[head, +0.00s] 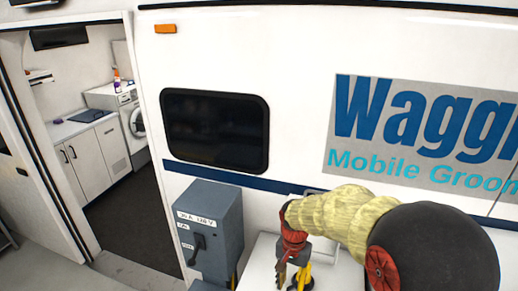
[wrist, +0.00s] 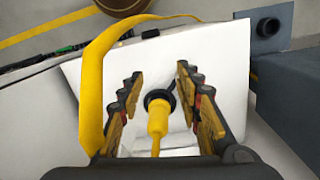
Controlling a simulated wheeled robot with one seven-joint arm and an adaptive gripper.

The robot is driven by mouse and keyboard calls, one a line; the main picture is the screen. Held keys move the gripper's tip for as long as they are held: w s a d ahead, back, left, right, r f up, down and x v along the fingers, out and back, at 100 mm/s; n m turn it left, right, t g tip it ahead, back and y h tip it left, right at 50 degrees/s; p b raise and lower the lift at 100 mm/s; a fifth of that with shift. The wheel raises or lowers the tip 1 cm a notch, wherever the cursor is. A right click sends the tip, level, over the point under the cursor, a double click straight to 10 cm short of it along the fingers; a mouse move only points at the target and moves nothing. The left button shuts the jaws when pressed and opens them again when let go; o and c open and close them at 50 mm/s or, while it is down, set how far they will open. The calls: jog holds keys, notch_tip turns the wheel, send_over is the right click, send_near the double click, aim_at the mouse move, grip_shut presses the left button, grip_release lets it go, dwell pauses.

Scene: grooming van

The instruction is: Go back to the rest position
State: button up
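My gripper (wrist: 160,74) is open in the wrist view, with one finger on each side of a yellow plug (wrist: 157,118). Gaps show between the plug and both fingers. The plug has a black collar and sits against a white panel (wrist: 225,70); how deep it is seated cannot be told. In the head view my gripper (head: 292,277) is low at the right of centre, in front of the white box, with a bit of yellow (head: 304,277) beside it.
A grey electrical box (head: 212,228) with a lever stands left of my gripper. A yellow strap or cable (wrist: 92,90) arches close by the left finger. The van wall (head: 300,100) is behind my arm. An open doorway (head: 130,220) is at the left.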

jog(key=s+d+r+n+t+b, duration=0.2)
jog(key=s+d+n+t+b, duration=0.1)
jog(key=s+b, duration=0.5)
jog(key=s+d+r+n+t+b, duration=0.2)
jog(key=s+d+b, duration=0.4)
jog(key=s, duration=0.7)
jog(key=shift+s+r+n+t+b, duration=0.2)
jog(key=shift+r+n+t+b, duration=0.2)
jog(key=shift+t+b, duration=0.45)
jog(key=shift+w+d, duration=0.1)
